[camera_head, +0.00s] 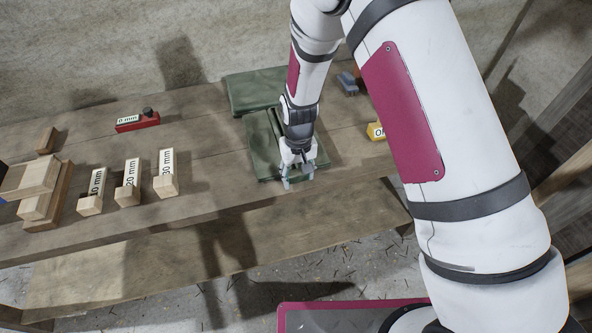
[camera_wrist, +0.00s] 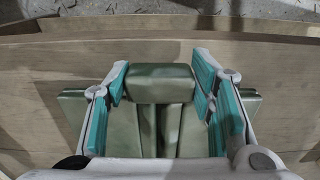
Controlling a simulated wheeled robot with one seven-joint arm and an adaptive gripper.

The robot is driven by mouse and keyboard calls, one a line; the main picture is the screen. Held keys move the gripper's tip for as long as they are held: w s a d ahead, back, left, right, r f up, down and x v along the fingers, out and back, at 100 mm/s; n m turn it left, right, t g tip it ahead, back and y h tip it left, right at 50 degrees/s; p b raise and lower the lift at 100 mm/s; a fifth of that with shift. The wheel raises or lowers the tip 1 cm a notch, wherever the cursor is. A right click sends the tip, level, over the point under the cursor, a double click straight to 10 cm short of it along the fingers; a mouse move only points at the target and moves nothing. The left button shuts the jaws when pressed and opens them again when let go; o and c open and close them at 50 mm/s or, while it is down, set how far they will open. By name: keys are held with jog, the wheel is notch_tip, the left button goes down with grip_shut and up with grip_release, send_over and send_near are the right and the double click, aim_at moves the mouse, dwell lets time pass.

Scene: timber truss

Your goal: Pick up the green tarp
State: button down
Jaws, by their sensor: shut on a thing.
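A folded green tarp (camera_head: 262,150) lies on the wooden bench near its front edge, below my gripper. My gripper (camera_head: 298,180) points down at the tarp's front part and hides some of it. In the wrist view, my gripper (camera_wrist: 162,84) has its teal-padded fingers on both sides of a raised fold of the green tarp (camera_wrist: 160,82) and is shut on it. Flat green layers spread out beneath and beside the fingers. A second folded green piece (camera_head: 252,90) lies just behind, towards the wall.
The bench (camera_head: 200,205) holds a red block (camera_head: 137,121) labelled 0 mm, several wooden blocks with mm labels (camera_head: 129,182), and stacked timber (camera_head: 38,190) at left. A yellow block (camera_head: 376,131) and a grey-blue item (camera_head: 347,84) lie to the right. Concrete floor lies in front.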

jog(key=shift+w+r, duration=0.1)
jog(key=shift+r, duration=0.35)
notch_tip(320, 180, up, 2)
jog(key=shift+r+b, duration=0.1)
jog(key=shift+b, duration=0.25)
jog(key=s+d+r, duration=0.1)
jog(key=s+d, duration=0.3)
jog(key=s, duration=1.1)
jog(key=shift+s+r, duration=0.15)
jog(key=shift+s, duration=0.2)
